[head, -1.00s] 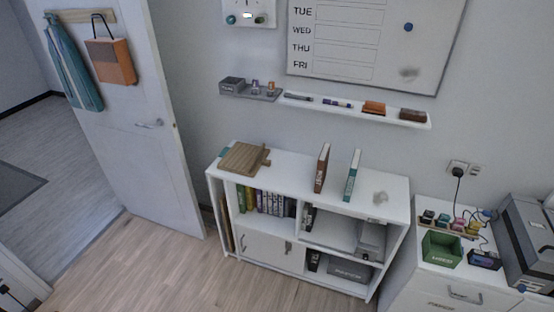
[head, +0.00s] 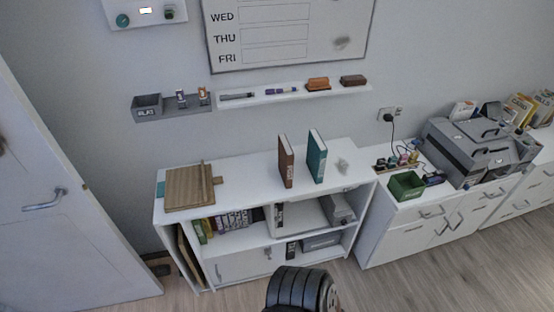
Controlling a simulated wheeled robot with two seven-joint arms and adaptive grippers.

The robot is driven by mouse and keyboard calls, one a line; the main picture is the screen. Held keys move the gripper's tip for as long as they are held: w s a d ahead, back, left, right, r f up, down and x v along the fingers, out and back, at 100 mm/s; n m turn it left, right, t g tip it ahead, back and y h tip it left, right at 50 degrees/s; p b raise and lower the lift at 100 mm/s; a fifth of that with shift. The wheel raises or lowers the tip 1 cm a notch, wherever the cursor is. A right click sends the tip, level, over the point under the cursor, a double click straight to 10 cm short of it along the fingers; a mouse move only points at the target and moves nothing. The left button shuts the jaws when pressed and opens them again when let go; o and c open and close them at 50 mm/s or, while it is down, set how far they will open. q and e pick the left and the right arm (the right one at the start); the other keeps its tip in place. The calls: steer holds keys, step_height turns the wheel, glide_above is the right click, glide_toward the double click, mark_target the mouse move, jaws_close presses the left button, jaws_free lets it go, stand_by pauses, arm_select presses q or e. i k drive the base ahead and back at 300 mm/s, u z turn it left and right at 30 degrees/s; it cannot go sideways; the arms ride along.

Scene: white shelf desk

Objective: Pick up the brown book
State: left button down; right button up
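The brown book (head: 286,163) stands upright on the white shelf desk (head: 240,176), near the middle of its top. Its reddish-brown cover and pale page edge show. A teal book (head: 316,157) stands upright just to its right, with a narrow gap between them. A dark, rounded, ribbed part of my own body shows at the bottom edge of the head view, in front of the shelf. No gripper fingers show, and nothing touches the brown book.
A wooden board (head: 187,187) lies at the top's left end. A wall ledge (head: 262,99) with pens and erasers runs above. A green bin (head: 406,185) and a printer (head: 478,150) stand on the right-hand cabinet.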

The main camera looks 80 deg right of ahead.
mark_target(286, 155)
steer(key=z, duration=0.55)
steer(key=i, duration=0.9)
steer(key=z, duration=0.85)
